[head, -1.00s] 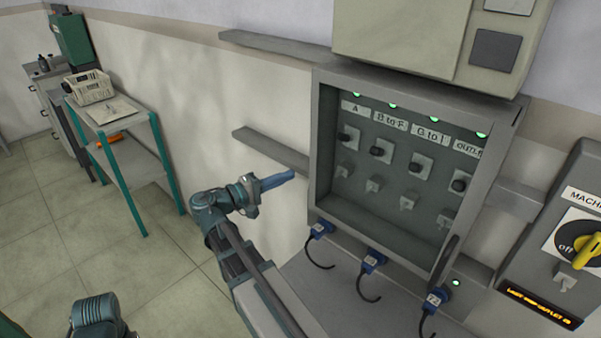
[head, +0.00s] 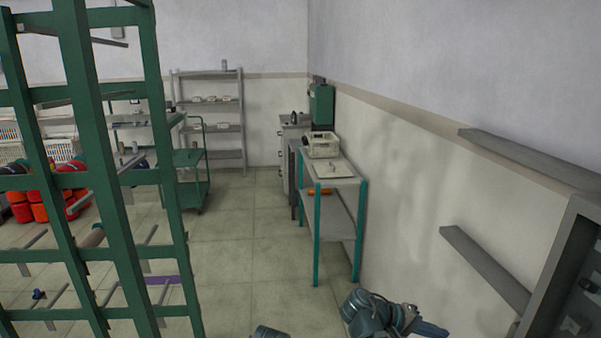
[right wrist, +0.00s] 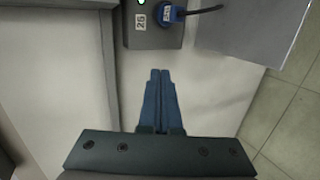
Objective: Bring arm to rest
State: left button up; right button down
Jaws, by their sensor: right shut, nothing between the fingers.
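My right gripper (head: 432,331) is at the bottom edge of the head view, in front of the beige wall and left of the grey cabinet. In the right wrist view its two blue fingers (right wrist: 160,78) are closed together with nothing between them. They point at bare wall, below a grey box (right wrist: 152,32) with a green lamp, a label 26 and a blue plug (right wrist: 172,13) on a dark cable. The fingers are apart from the box. A small part of my own arm shows at the bottom middle of the head view. My left gripper is out of view.
The grey cabinet (head: 552,290) is cut off at the right edge, with grey rails (head: 487,268) on the wall beside it. A teal-legged shelf table (head: 330,183) stands along the wall. A green rack (head: 160,120) stands at left. Tiled floor (head: 240,240) between them is clear.

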jog(key=s+a+f+n+y, duration=0.1)
jog(key=s+a+f+y, duration=0.2)
jog(key=a, duration=0.6)
jog(key=s+a+f+n+y, duration=0.1)
jog(key=a+f+y, duration=0.3)
jog(key=a, duration=0.6)
jog(key=s+a+f+n+y, duration=0.1)
jog(key=s+a+f+y, duration=0.3)
jog(key=a, duration=0.6)
jog(key=shift+s+f+n+y, duration=0.3)
jog(key=shift+f+n, duration=0.1)
jog(key=shift+f, duration=0.25)
jog(key=shift+d, duration=0.15)
